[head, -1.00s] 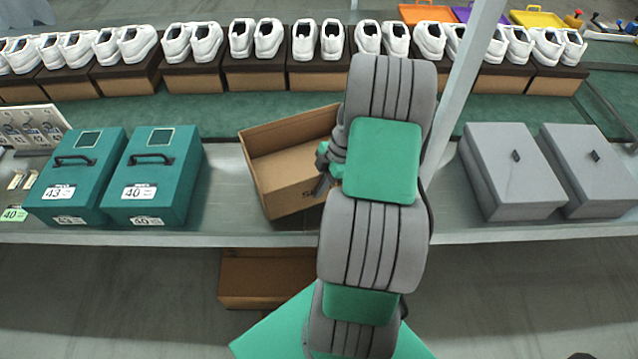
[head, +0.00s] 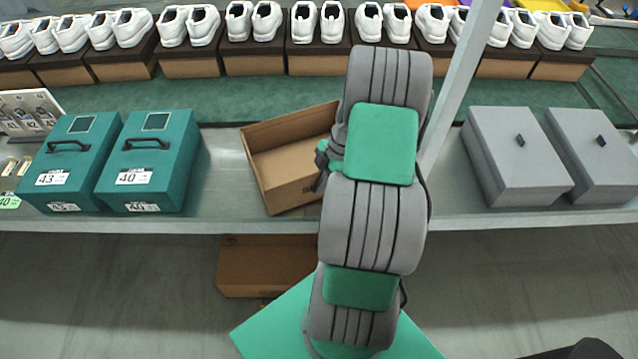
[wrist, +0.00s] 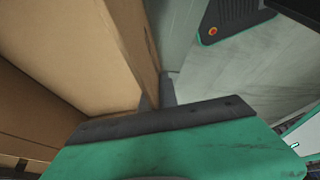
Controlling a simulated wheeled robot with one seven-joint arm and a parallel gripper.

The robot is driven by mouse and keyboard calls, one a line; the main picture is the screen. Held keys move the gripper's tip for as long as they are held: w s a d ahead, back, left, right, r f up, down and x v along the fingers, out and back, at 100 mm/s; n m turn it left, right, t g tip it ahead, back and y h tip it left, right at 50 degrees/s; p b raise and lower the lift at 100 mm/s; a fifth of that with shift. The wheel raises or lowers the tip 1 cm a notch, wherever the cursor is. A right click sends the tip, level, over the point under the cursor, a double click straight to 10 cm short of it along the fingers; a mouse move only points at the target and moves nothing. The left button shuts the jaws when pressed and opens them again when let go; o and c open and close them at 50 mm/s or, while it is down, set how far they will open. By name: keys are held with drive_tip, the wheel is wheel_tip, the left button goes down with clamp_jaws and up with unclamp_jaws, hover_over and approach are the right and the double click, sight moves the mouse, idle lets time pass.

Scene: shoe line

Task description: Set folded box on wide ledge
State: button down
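The folded box is an open, empty brown carton (head: 285,185) at the grey ledge (head: 235,190), turned at an angle, with its lower corner near the front edge. I cannot tell whether it rests on the ledge or hangs just above. My gripper (head: 322,168) is at its right side, mostly hidden behind my arm in the head view. In the wrist view the carton (wrist: 60,60) fills the left, and its wall runs down between the dark fingers of my gripper (wrist: 158,95), which appear closed on it.
Two teal boxes (head: 150,165) stand left on the ledge, two grey boxes (head: 515,155) right. A grey post (head: 465,85) rises right of my arm. Another brown box (head: 260,265) sits below the ledge. White shoes on boxes (head: 315,60) line the back. Bare ledge shows beside the carton.

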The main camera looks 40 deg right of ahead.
drive_tip(key=shift+f+b, duration=0.35)
drive_tip(key=shift+f, duration=0.05)
drive_tip(key=c, duration=2.1)
unclamp_jaws()
drive_tip(key=o, duration=0.5)
drive_tip(key=shift+o, duration=0.2)
